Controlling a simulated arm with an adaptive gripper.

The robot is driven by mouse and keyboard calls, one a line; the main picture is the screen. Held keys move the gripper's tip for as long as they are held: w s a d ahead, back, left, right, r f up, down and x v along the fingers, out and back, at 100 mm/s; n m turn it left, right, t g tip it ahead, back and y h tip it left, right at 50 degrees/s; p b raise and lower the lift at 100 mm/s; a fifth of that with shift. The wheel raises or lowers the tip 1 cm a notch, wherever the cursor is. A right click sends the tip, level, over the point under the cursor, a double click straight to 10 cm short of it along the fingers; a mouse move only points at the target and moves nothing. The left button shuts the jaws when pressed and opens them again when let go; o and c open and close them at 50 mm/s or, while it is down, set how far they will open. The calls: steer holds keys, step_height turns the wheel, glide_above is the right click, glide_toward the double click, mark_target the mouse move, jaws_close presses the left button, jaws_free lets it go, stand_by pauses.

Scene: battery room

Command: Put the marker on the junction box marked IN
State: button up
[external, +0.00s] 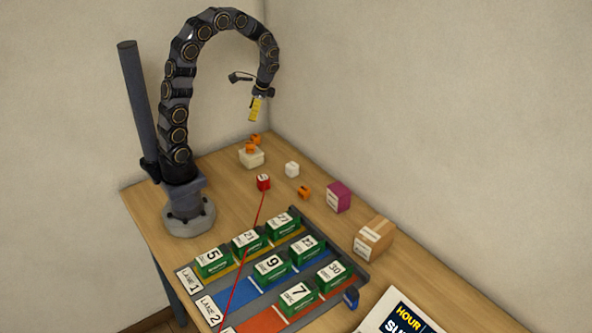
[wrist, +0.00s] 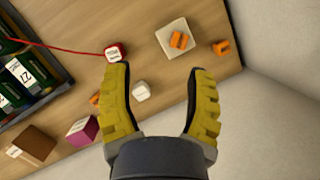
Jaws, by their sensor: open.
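I cannot tell for sure which thing is the marker or the junction box marked IN; no label reading IN is legible. A red block (external: 263,182) with a pale lettered face has a red cable running from it. A small white cube (external: 292,169) stands to its right. An orange piece (external: 250,148) sits on a cream box (external: 245,160); a second orange piece (external: 256,139) is behind that box, and a third (external: 304,192) lies near the white cube. My gripper (wrist: 158,68) is open and empty, high above the table, with yellow fingers pointing down in the external view (external: 256,108).
A magenta box (external: 339,197) and a cardboard box (external: 373,239) stand along the right. Several green numbered batteries (external: 271,268) stand in coloured lanes in front. A blue object (external: 351,297) is at the rack's right edge. Walls stand behind the table.

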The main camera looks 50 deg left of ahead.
steer(key=s+d+r+n+h, duration=0.1)
steer(key=s+d+r+n, duration=0.2)
steer(key=s, duration=0.6)
steer(key=s+d+r+n+t+h, duration=0.1)
steer(key=s+d+r+n, duration=0.2)
steer(key=s, duration=0.6)
steer(key=shift+s+d+r+n+h, duration=0.4)
steer(key=shift+d+r, duration=0.45)
steer(key=shift+d, duration=0.15)
